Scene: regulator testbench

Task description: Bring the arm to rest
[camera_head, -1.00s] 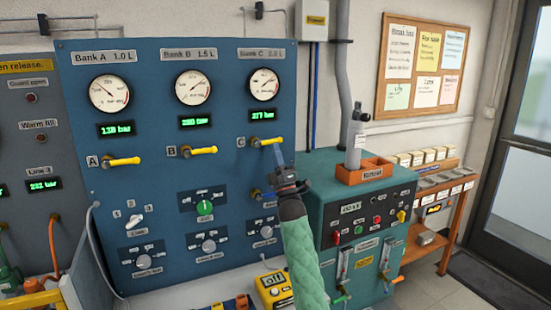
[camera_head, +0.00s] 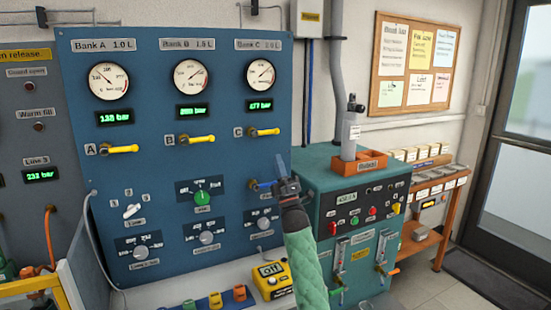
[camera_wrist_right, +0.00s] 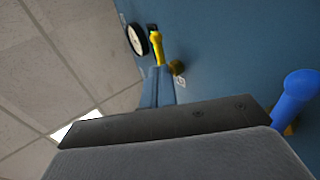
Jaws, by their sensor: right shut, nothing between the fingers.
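My right gripper (camera_head: 281,172) is shut and empty in front of the lower right of the blue panel (camera_head: 225,150). Its fingers point up, below the yellow lever of valve C (camera_head: 266,132) and apart from it in the head view. The right wrist view shows the closed fingers (camera_wrist_right: 157,88) with the yellow lever (camera_wrist_right: 157,48) beyond their tips. A blue lever (camera_wrist_right: 295,98) stands at the right of that view; in the head view it is partly hidden behind the gripper. My left gripper is not in view.
A teal cabinet (camera_head: 330,180) with an orange tray (camera_head: 372,160) and a grey cylinder (camera_head: 351,130) stands right of my arm. A yellow device reading "off" (camera_head: 272,280) sits on the bench below the panel. Open floor (camera_head: 440,288) shows at the lower right.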

